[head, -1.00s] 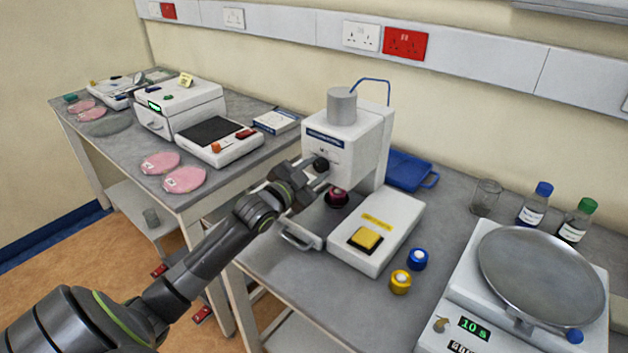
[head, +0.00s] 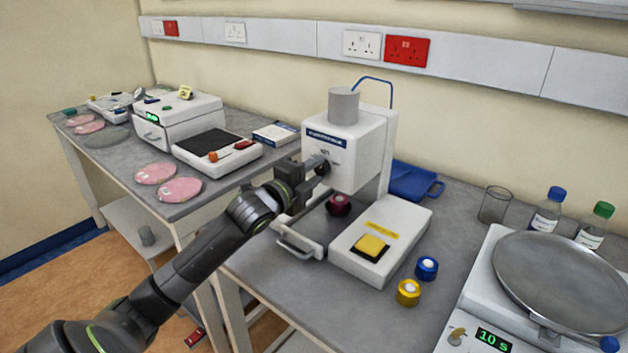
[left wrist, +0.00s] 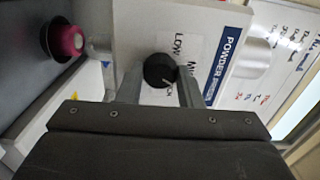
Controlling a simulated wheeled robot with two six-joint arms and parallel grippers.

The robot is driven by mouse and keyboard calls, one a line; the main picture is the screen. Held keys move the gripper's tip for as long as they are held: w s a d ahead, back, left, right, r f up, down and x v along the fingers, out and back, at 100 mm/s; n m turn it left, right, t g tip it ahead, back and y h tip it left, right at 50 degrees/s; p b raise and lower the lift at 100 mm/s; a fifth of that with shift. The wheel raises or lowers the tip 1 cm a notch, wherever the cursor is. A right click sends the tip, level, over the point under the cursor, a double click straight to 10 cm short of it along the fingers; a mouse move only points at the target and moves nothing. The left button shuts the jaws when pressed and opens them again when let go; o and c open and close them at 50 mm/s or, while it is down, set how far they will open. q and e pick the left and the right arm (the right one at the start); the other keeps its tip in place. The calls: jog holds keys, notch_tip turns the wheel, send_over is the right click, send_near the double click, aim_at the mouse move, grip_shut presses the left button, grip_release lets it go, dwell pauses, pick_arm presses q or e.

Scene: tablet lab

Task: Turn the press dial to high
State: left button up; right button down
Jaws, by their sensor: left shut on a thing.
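The powder press (head: 345,145) is a white machine on the near bench. Its black dial (head: 322,166) is on the front face of the upper housing, under a dark label. In the left wrist view the dial (left wrist: 160,70) sits between the two fingers of my left gripper (left wrist: 160,84), which is shut on it. A light mark on the dial points to the lower right of that picture. "LOW" is readable beside it; the other lettering is partly covered by dial and fingers. In the head view my left gripper (head: 312,169) reaches the dial from the left. My right gripper is not in view.
The base carries a yellow button (head: 372,245). A balance (head: 550,280) is at the right.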

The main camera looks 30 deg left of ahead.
pick_arm(q)
jog(key=m+b, duration=0.1)
jog(key=m, duration=0.2)
jog(key=shift+f+b, duration=0.1)
jog(key=shift+b, duration=0.25)
jog(key=shift+m+b, duration=0.5)
jog(key=shift+m, duration=0.9)
jog(key=o, duration=1)
jog(key=shift+c, duration=0.2)
jog(key=shift+s, duration=0.1)
